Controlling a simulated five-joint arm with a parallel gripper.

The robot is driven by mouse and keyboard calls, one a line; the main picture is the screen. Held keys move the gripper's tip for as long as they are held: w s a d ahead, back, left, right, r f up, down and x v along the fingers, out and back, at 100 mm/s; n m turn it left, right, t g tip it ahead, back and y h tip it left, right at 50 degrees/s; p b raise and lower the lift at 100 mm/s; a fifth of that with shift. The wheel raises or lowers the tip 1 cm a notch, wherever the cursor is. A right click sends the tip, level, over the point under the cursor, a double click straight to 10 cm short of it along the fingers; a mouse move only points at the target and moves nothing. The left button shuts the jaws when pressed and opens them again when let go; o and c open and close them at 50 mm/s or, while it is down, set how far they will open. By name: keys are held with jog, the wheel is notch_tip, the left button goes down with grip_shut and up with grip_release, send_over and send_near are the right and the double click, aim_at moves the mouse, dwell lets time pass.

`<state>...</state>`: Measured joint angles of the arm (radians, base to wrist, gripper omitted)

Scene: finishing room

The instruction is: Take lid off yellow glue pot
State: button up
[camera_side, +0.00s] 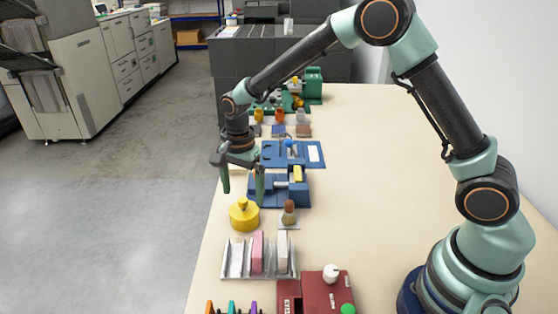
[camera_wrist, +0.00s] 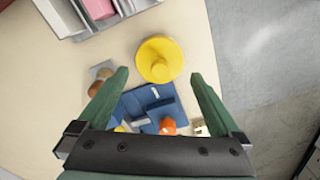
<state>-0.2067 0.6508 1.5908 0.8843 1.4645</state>
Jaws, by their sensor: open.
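The yellow glue pot (camera_side: 244,218) stands upright near the left edge of the table in the side view. Its yellow lid (camera_side: 243,204) with a raised knob is on top. In the wrist view the round yellow lid (camera_wrist: 159,60) shows from above, ahead of the fingertips and roughly centred between them. My gripper (camera_side: 241,193) is open and empty, with its green fingers pointing down. It is above the table, around the pot's far side, and apart from the pot. The gripper's two fingers also show in the wrist view (camera_wrist: 160,76).
A brush (camera_side: 289,212) stands right of the pot. A grey rack (camera_side: 237,259) with pink and pale blocks is nearer the camera. A blue fixture (camera_side: 292,188) lies behind the pot. A red box (camera_side: 327,290) is at the front. The table's right side is clear.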

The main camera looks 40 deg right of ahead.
aim_at(243, 199)
notch_tip(243, 199, down, 3)
jog(key=shift+a+f, duration=0.1)
jog(key=shift+f, duration=0.1)
jog(key=c, duration=1)
jog(key=shift+c, duration=0.2)
jog(key=shift+r, duration=0.15)
